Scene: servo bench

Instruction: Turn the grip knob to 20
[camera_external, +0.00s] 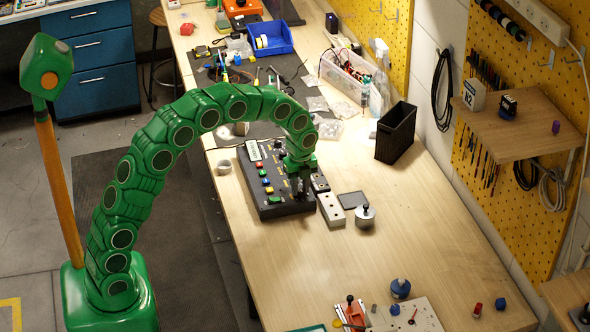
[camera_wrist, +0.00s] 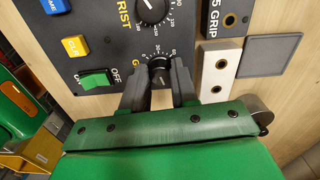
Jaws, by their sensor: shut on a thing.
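The grip knob (camera_wrist: 159,72) is a small black knob on the dark control panel, with a white number scale around it in the wrist view. My gripper (camera_wrist: 160,84) is shut on it, one grey finger on each side. The knob's pointer and part of the scale are hidden, so its setting cannot be read. In the external view, my gripper (camera_external: 301,187) reaches down onto the right part of the black control box (camera_external: 272,209).
The wrist knob (camera_wrist: 152,10) sits above the grip knob. A green switch (camera_wrist: 97,80) and a yellow button (camera_wrist: 75,48) lie to the left. Right of the box are a pale metal block (camera_external: 331,209) and a round metal weight (camera_external: 365,216). The front table is mostly clear.

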